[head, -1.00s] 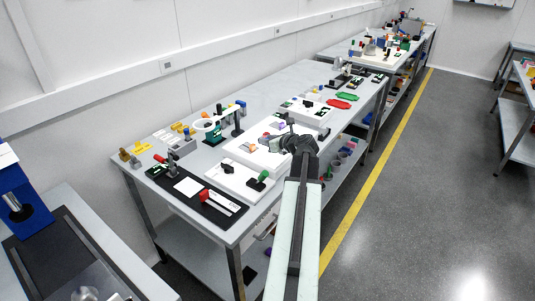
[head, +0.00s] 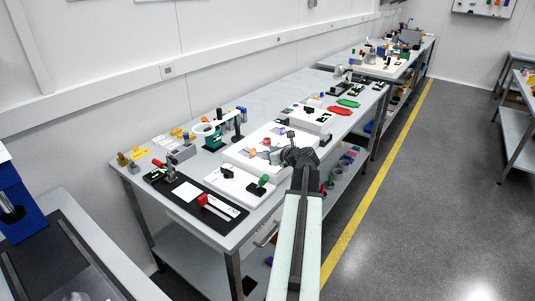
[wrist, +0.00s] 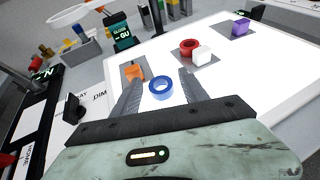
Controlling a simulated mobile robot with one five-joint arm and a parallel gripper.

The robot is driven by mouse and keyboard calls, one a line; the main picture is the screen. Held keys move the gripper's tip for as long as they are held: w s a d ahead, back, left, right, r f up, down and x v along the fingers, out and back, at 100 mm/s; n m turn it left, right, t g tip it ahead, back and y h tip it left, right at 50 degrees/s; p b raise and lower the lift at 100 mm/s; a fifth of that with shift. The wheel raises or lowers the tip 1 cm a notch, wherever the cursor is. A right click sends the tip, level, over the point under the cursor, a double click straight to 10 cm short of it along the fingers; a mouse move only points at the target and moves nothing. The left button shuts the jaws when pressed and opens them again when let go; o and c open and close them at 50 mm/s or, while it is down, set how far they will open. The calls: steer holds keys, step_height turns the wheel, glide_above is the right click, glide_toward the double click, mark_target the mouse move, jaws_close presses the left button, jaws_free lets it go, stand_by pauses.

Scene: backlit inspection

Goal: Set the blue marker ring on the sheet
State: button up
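The blue marker ring (wrist: 161,88) shows in the wrist view, lying flat on the white lit sheet (wrist: 245,75). My gripper (wrist: 164,79) is open, with one finger on each side of the ring and a visible gap to both. Whether the fingertips are level with the ring or above it I cannot tell. In the head view my gripper (head: 293,143) is over the right edge of the white panel (head: 240,150); the ring cannot be made out there.
A round magnifier stand (head: 207,130) rises behind the panel. A black board (head: 213,214) lies nearer.

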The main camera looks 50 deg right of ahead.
steer(key=shift+r, duration=0.3)
steer(key=p+v, duration=0.4)
steer(key=v, duration=0.6)
steer(key=shift+s+a+r+p, duration=0.15)
steer(key=shift+s+a+p, duration=0.05)
steer(key=shift+s+p, duration=0.15)
steer(key=shift+s+a, duration=0.2)
steer(key=shift+s, duration=0.25)
